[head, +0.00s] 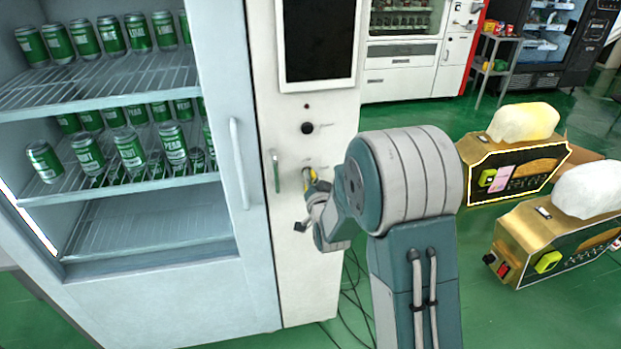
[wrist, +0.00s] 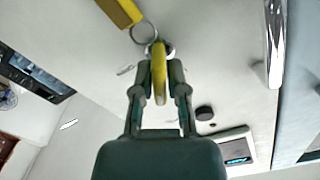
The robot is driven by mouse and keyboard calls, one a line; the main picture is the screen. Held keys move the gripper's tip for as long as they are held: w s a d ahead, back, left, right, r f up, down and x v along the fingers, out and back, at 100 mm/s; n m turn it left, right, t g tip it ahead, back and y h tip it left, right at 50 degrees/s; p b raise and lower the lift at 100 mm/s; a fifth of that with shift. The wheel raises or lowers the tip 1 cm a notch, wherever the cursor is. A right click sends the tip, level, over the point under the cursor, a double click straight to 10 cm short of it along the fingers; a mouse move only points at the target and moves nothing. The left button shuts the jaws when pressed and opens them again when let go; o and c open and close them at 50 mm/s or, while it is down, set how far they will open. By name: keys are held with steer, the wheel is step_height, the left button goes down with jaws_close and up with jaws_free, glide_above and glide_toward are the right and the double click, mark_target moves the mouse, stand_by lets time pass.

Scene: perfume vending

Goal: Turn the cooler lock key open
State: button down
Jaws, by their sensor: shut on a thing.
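The cooler (head: 140,262) stands at the left with its glass front facing me. Its white lock panel (head: 294,245) is beside the door. A yellow key (wrist: 159,70) is at the lock in this panel. In the wrist view a metal ring (wrist: 144,32) hangs by it with a yellow tag (wrist: 120,12). My gripper (wrist: 160,88) is shut on the key, with one finger on each side of it. In the head view my gripper (head: 309,196) is against the panel, and my arm partly hides it. The lock's face is mostly hidden behind the key.
A vertical handle (head: 276,171) is on the panel, left of my gripper. The glass door has a long pale handle (head: 239,163). A dark screen (head: 319,40) and a black knob (head: 307,128) are above. Two gold machines (head: 565,228) stand at the right.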

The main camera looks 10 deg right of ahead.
steer(key=m, duration=0.6)
steer(key=shift+d+f, duration=0.1)
steer(key=shift+f, duration=0.05)
steer(key=m, duration=0.5)
steer(key=shift+f+m, duration=0.2)
steer(key=shift+m, duration=0.2)
steer(key=shift+s+d+f, duration=0.1)
steer(key=c, duration=0.7)
jaws_free()
steer(key=s, duration=1.1)
steer(key=shift+s, duration=0.35)
